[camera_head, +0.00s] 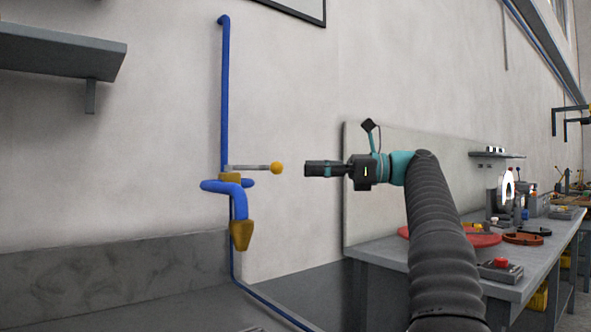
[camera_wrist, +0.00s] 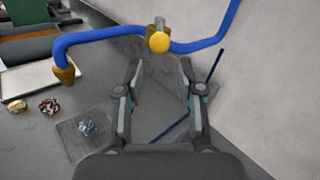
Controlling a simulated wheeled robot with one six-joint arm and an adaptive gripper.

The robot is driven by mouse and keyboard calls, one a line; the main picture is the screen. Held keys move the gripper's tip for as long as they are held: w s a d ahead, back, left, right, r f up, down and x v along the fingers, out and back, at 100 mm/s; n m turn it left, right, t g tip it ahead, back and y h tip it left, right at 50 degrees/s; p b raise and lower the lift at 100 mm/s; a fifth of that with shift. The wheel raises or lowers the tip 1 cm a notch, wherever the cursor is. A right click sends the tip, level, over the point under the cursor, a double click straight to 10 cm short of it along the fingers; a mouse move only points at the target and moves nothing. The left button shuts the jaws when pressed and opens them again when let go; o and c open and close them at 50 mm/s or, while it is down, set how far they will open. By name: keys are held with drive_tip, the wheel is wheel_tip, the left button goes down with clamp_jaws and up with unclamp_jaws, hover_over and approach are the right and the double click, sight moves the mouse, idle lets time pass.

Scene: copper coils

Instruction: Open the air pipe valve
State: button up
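The blue air pipe (camera_head: 225,95) runs down the wall in the head view. Its valve has a brass body (camera_head: 232,177) and a grey lever (camera_head: 248,168) that points right, roughly level, with a yellow ball knob (camera_head: 277,168) at its end. My gripper (camera_head: 308,169) is to the right of the knob at about the same height, with a gap between them. In the wrist view the knob (camera_wrist: 159,42) is ahead of the open, empty fingers (camera_wrist: 160,66). The lever is mostly hidden behind the knob there. A brass nozzle (camera_head: 241,235) hangs below the valve.
A workbench (camera_head: 385,248) with a red disc (camera_head: 470,236) and several tools stands under my arm at the right. A grey shelf (camera_head: 60,50) is at upper left. The wrist view shows crumpled pieces (camera_wrist: 49,106) on the grey surface below. The space between gripper and knob is clear.

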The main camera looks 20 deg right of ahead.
drive_tip(key=shift+s+d, duration=0.25)
drive_tip(key=shift+d, duration=0.3)
